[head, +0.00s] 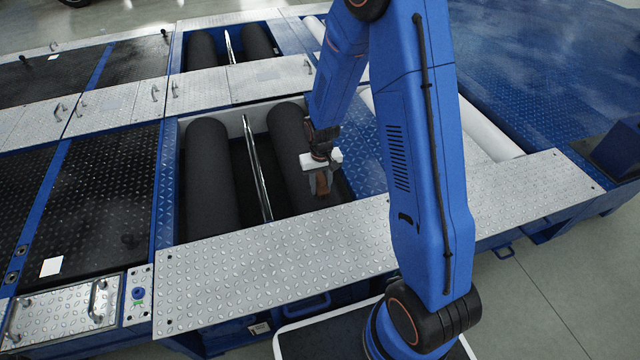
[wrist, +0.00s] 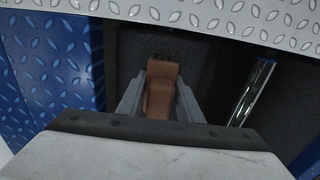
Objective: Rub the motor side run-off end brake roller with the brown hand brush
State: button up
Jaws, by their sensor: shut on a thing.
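My gripper (head: 320,180) is shut on the brown hand brush (head: 322,184), over the right-hand dark roller (head: 287,130) of the near bay. In the wrist view the brush (wrist: 162,85) stands between the two grey fingers of the gripper (wrist: 160,95). The dark surface of the roller lies beneath it. I cannot tell whether the bristles touch the roller. The left-hand dark roller (head: 210,170) of the same bay is clear of the arm. No label shows which roller is the motor side run-off end one.
A thin shiny bar (head: 257,165) runs between the near rollers; it also shows in the wrist view (wrist: 252,92). A silver tread plate (head: 270,265) borders the bay in front, and blue tread plate (head: 362,150) lies to its right. A second roller bay (head: 230,47) lies behind.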

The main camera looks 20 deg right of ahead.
aim_at(321, 177)
jog(key=shift+s+f, duration=0.1)
jog(key=shift+s, duration=0.1)
jog(key=shift+w+r, duration=0.1)
jog(key=shift+r, duration=2.95)
jog(key=w+a, duration=0.2)
jog(key=w, duration=0.5)
jog(key=shift+s+d+f, duration=0.1)
jog(key=shift+d+f, duration=0.05)
jog(key=shift+f, duration=1.25)
jog(key=shift+s+d+f, duration=0.1)
jog(key=shift+d+f, duration=0.05)
jog(key=shift+f, duration=1.2)
jog(key=shift+d, duration=1.5)
